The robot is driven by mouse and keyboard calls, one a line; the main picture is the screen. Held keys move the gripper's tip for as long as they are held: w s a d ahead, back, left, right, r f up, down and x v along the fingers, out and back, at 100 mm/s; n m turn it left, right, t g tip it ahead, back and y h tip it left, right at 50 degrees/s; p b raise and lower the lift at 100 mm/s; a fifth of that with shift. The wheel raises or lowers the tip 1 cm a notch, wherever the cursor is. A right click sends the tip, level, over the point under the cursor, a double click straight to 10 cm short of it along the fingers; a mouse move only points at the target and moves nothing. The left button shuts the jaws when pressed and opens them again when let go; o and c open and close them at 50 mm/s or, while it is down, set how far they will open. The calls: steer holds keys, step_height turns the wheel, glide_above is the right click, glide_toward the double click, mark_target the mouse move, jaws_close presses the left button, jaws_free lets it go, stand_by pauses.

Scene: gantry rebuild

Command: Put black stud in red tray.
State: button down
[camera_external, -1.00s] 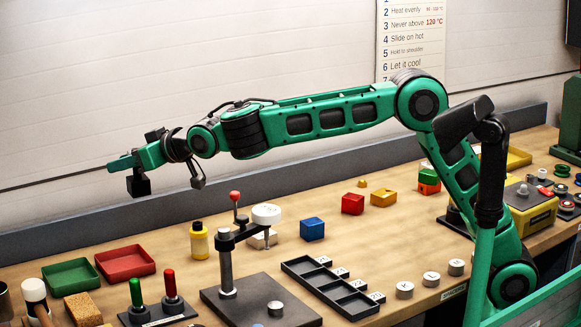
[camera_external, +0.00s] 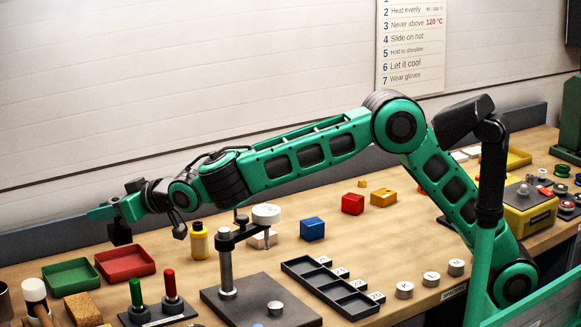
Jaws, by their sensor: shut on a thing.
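The red tray (camera_external: 128,274) lies on the bench at left, next to a green tray, and looks empty. My gripper (camera_external: 119,238) points down above the back edge of the red tray in the picture. It is shut on a small dark thing, taken as the black stud, which can hardly be told apart from the dark fingers. Gripper and stud look a little above the tray, not touching it.
The green tray (camera_external: 70,261) is just left of the red one. A yellow bottle (camera_external: 199,243), a green-handled tool (camera_external: 136,293) and a red-handled tool (camera_external: 170,284) stand close by. A dark press stand (camera_external: 262,302) is to the right.

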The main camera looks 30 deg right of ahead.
steer(key=w+d+f, duration=0.3)
steer(key=w+f, duration=0.4)
steer(key=f, duration=0.2)
steer(key=shift+w+d, duration=0.2)
steer(key=shift+w, duration=0.15)
steer(key=shift+f, duration=0.6)
steer(key=c, duration=1.4)
jaws_free()
steer(key=shift+c, duration=0.2)
steer(key=r+v, duration=0.1)
steer(key=v, duration=0.7)
steer(key=shift+w+a, duration=0.15)
